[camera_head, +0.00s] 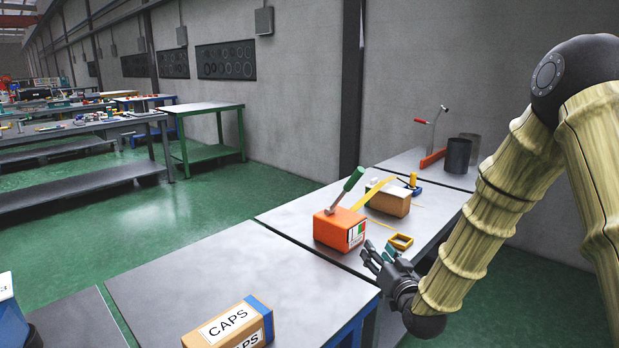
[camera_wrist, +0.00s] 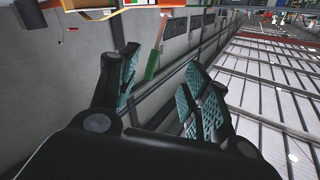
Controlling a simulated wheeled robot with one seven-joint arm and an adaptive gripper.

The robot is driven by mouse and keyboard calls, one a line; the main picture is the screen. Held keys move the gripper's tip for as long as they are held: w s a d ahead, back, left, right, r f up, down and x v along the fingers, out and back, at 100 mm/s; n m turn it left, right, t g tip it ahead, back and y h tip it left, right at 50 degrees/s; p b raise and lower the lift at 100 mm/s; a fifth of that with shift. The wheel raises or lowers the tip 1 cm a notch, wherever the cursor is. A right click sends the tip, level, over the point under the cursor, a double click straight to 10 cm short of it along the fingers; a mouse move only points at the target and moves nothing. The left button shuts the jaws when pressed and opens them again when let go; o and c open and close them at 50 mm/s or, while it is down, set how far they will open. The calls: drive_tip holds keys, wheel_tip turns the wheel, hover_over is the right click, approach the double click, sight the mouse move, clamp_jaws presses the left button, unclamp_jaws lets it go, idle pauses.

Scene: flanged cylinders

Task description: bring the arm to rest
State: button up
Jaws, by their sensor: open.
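My gripper (camera_head: 376,258) is at the end of my arm, beside the right edge of the workbench (camera_head: 300,272) in the head view. In the wrist view, its two fingers (camera_wrist: 160,92) with teal pads stand well apart, with nothing between them. An orange box (camera_head: 338,230) with a green-handled tool (camera_head: 347,188) on it stands on the bench just up and left of my gripper. I cannot tell the exact gap between the gripper and the bench edge.
A CAPS box (camera_head: 228,322) stands at the bench's near end. A cardboard box (camera_head: 389,198) and a dark cylinder (camera_head: 458,155) stand farther back. A green table (camera_head: 207,108) and more benches are at the left. The green floor between is clear.

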drive_tip(key=s+d+f+g+h+p, duration=0.15)
drive_tip(key=s+f+g, duration=0.25)
drive_tip(key=s+f, duration=0.75)
drive_tip(key=s+f+g+h+p, duration=0.1)
drive_tip(key=s+f+g+p, duration=0.2)
drive_tip(key=s+f+g, duration=0.75)
drive_tip(key=s+d+f+g+p, duration=0.1)
drive_tip(key=s+f, duration=0.3)
drive_tip(key=s, duration=0.5)
drive_tip(key=s+d+f+g+h+p, duration=0.1)
drive_tip(key=s+f, duration=0.3)
drive_tip(key=s, duration=0.6)
drive_tip(key=s+d+f+g+p, duration=0.1)
drive_tip(key=s+f, duration=0.4)
drive_tip(key=s, duration=0.4)
drive_tip(key=shift+s+n, duration=0.3)
drive_tip(key=shift+h, duration=0.25)
